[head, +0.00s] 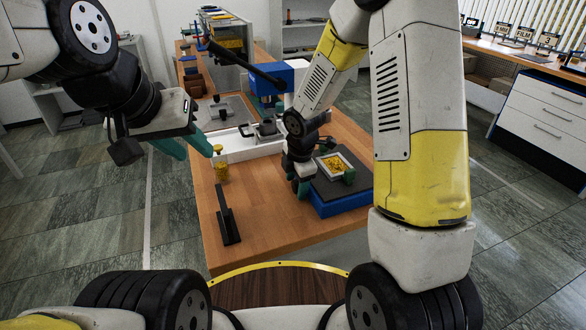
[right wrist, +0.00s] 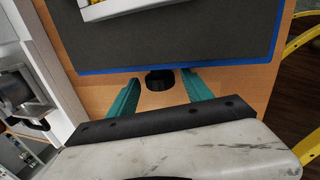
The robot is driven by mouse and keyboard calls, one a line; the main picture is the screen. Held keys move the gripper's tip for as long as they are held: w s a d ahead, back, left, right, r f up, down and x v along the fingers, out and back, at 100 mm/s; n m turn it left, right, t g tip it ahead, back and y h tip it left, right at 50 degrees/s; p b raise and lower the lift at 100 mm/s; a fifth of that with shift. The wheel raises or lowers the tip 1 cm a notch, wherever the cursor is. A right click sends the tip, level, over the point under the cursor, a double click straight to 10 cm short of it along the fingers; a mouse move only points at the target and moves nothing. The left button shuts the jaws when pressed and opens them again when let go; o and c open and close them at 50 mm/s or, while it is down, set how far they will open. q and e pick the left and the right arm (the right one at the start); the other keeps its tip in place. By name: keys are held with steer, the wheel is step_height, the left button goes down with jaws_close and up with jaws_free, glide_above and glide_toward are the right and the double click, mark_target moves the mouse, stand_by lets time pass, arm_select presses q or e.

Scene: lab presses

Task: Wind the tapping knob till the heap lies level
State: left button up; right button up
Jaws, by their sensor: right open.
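A white-framed tray (head: 347,157) with a yellow heap (head: 334,165) in it sits on a dark grey plate over a blue base (head: 345,207), at the table's right side. The tray's edge and some yellow also show at the top of the right wrist view. A short black knob (right wrist: 160,82) stands out from the base's side, between my right gripper's teal fingers (right wrist: 161,76). The fingers are open, one on each side of it, with gaps showing. In the head view the knob is hidden behind my right gripper (head: 301,188). My left gripper (head: 197,157) is open and empty above the table's left edge.
A blue-headed press (head: 285,76) stands behind, by a white rail (head: 240,148). The table's front middle is clear.

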steer(key=v, duration=0.7)
steer(key=shift+r, duration=0.35)
steer(key=shift+r, duration=0.1)
